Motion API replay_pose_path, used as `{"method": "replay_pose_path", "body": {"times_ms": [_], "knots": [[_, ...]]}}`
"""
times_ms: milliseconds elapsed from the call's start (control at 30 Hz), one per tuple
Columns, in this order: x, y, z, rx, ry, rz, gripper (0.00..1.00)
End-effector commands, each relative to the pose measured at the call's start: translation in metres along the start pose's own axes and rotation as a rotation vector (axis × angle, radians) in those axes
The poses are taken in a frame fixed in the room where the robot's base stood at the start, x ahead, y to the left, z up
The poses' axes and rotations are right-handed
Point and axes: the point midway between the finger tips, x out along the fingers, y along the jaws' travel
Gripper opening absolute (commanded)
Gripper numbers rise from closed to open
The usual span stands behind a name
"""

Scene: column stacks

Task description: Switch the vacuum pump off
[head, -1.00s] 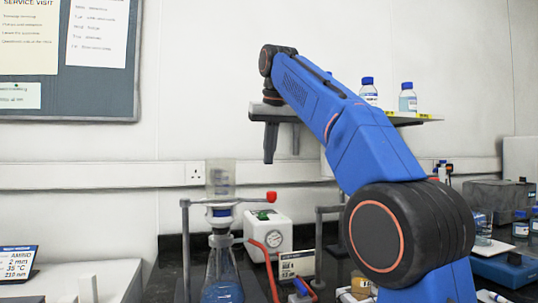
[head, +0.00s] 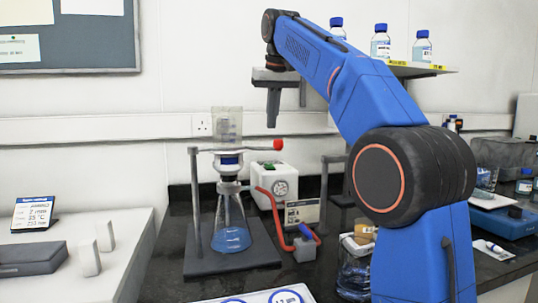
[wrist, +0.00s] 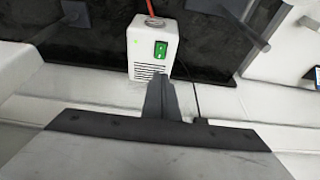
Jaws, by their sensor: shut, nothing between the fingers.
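The vacuum pump (head: 273,186) is a white box with a round gauge, standing on the dark bench behind the filter flask. A green spot shows on its top in the head view. In the wrist view the pump (wrist: 146,68) shows a green rocker switch (wrist: 160,49), a small green light and vent slots. My gripper (head: 271,126) hangs pointing down above the pump, apart from it, with its fingers shut and empty. In the wrist view my gripper (wrist: 160,82) is seen just below the switch in the picture.
A flask with blue liquid (head: 232,236) stands on a stand base left of the pump, under a filter funnel. A red hose (head: 274,212) runs from the pump side to a valve. A shelf with bottles (head: 420,70) is at upper right. A label card (head: 301,213) stands before the pump.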

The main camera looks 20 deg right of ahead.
Motion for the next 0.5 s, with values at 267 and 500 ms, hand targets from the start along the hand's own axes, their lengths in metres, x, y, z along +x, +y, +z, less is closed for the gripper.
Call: {"method": "replay_pose_path", "body": {"times_ms": [267, 500], "knots": [[0.048, 0.000, 0.001, 0.000, -0.003, 0.000, 0.00], [0.089, 0.000, 0.002, 0.000, -0.003, 0.000, 0.00]]}}
